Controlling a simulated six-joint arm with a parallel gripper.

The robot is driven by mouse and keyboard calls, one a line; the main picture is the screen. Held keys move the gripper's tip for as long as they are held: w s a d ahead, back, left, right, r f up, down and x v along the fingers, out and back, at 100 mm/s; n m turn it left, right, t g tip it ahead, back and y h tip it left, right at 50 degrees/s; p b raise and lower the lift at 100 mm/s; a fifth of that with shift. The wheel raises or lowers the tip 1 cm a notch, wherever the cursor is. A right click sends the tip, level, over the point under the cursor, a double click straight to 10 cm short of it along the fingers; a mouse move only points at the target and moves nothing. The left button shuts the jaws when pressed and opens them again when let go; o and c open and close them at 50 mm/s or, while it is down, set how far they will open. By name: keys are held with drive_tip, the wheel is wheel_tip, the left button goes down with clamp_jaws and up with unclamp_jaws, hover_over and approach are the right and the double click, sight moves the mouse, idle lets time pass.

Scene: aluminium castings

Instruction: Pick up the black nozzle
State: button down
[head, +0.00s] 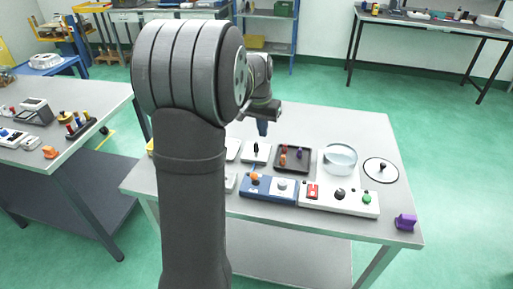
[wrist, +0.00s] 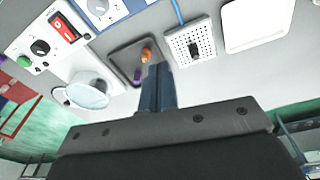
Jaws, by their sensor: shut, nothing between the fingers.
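A small black upright piece (head: 256,148) that looks like the black nozzle stands on a white square plate (head: 248,158). In the wrist view the black piece (wrist: 193,46) sits on the perforated white plate (wrist: 204,33). Another small black piece (head: 382,167) stands on a black-ringed white disc at the right; I cannot tell for certain which is the nozzle. My gripper (head: 263,130) is above the table behind the white plate, its blue fingers shut and empty. In the wrist view the fingers (wrist: 156,72) overlap the edge of the dark tray, apart from the black piece.
The dark tray (head: 279,166) holds orange-brown and purple pieces. A glass dish (head: 340,168) stands right of it. A blue control box (head: 254,190) and a white control box (head: 325,202) line the front. A purple piece (head: 405,222) lies at the right corner. The table's back is clear.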

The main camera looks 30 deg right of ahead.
drive_tip(key=c, duration=1.2)
unclamp_jaws()
wheel_tip(320, 180, up, 3)
drive_tip(key=m, duration=0.7)
hover_over(256, 143)
drive_tip(key=a, duration=0.2)
drive_tip(key=f, duration=0.5)
drive_tip(key=d+f, duration=0.1)
drive_tip(key=f, duration=0.5)
drive_tip(key=d+f, duration=0.1)
drive_tip(key=f, duration=0.5)
drive_tip(key=shift+w+d, duration=0.1)
